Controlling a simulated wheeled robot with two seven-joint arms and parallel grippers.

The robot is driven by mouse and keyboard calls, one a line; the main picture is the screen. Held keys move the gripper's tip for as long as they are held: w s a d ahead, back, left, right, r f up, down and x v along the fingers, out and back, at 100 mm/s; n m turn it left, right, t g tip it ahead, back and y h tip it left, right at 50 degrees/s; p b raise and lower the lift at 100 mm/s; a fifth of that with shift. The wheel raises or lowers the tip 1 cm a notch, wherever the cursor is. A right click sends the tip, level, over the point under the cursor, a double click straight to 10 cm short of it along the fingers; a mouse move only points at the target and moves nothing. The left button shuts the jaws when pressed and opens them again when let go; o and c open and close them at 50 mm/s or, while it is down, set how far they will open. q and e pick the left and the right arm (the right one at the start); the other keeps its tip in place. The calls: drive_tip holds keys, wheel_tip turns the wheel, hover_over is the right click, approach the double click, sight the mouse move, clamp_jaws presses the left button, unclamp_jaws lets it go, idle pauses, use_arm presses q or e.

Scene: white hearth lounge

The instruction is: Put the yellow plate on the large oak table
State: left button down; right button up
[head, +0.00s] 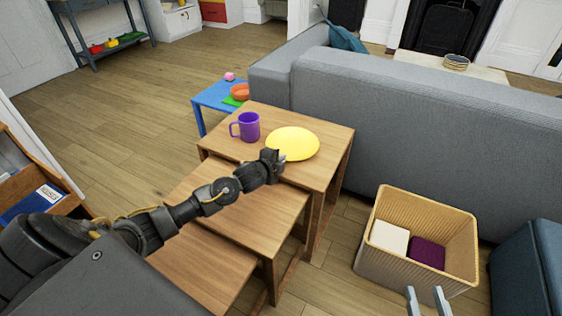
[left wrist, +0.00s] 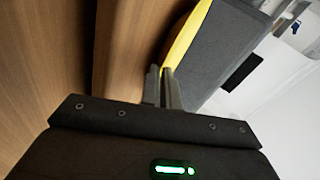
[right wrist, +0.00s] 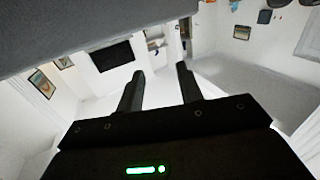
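The yellow plate (head: 295,142) is at the top of the large oak table (head: 222,147), the tallest of three nested tables. I cannot tell whether it lies flat on the top or is slightly raised. My left gripper (head: 273,160) is at the plate's near left rim. In the left wrist view, the fingers (left wrist: 163,88) are close together with the rim of the plate (left wrist: 185,40) between them. My right gripper (head: 428,298) is far from the plate, above the floor near a basket. In the right wrist view its fingers (right wrist: 160,90) are apart and empty.
A purple mug (head: 248,127) stands left of the plate. Two lower oak tables (head: 250,205) step down toward me. A grey sofa (head: 400,110) is behind, a wicker basket (head: 372,268) to the right, and a small blue table (head: 212,95) behind left.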

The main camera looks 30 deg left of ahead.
use_arm(q)
drive_tip(key=c, duration=1.9)
unclamp_jaws()
drive_tip(key=shift+c, duration=0.2)
